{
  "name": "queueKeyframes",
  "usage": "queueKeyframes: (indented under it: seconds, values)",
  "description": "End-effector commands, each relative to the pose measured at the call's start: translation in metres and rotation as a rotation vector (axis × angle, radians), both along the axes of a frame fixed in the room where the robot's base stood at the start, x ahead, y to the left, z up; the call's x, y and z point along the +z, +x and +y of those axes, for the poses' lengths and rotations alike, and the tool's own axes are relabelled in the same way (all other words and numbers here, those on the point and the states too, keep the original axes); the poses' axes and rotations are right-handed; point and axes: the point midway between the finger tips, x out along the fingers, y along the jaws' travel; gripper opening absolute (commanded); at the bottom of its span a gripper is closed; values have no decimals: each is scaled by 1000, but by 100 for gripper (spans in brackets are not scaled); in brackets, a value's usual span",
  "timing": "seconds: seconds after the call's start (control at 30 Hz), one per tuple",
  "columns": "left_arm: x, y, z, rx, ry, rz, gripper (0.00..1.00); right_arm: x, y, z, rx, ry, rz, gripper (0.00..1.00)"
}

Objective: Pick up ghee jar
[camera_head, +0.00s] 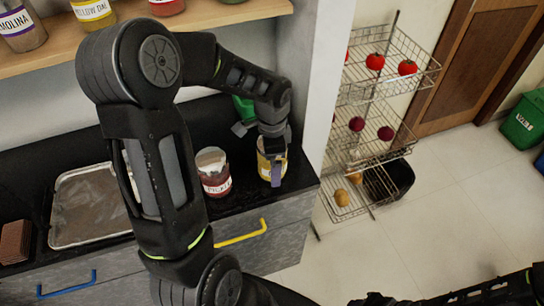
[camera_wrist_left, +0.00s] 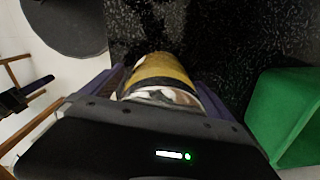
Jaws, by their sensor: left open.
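The ghee jar, taken to be the yellow-banded jar (camera_head: 264,166), stands at the right end of the dark counter; its label is not readable. My left gripper (camera_head: 273,160) reaches down over it, with one finger seen in front of the jar. In the left wrist view the jar (camera_wrist_left: 160,72) lies between the two purple fingers of my left gripper (camera_wrist_left: 158,88), which are open on either side of it. Whether either finger touches the jar cannot be told. My right arm shows dark at the bottom right of the head view, its jaws unclear.
A red-labelled pickle jar (camera_head: 213,172) stands just left of the yellow jar. A green object (camera_head: 243,108) is behind it; a green surface (camera_wrist_left: 288,118) also shows in the wrist view. A metal tray (camera_head: 90,205) lies left. A wall edge (camera_head: 318,90) and wire rack (camera_head: 375,110) are right.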

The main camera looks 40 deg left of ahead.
Motion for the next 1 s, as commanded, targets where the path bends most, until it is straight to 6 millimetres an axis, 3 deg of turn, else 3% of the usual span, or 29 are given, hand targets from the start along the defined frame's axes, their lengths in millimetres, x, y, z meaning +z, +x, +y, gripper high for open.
queueKeyframes:
  seconds: [1.0]
  values:
    - [0,0,0,0,0,0,19,0,0,0,0,0,0,36]
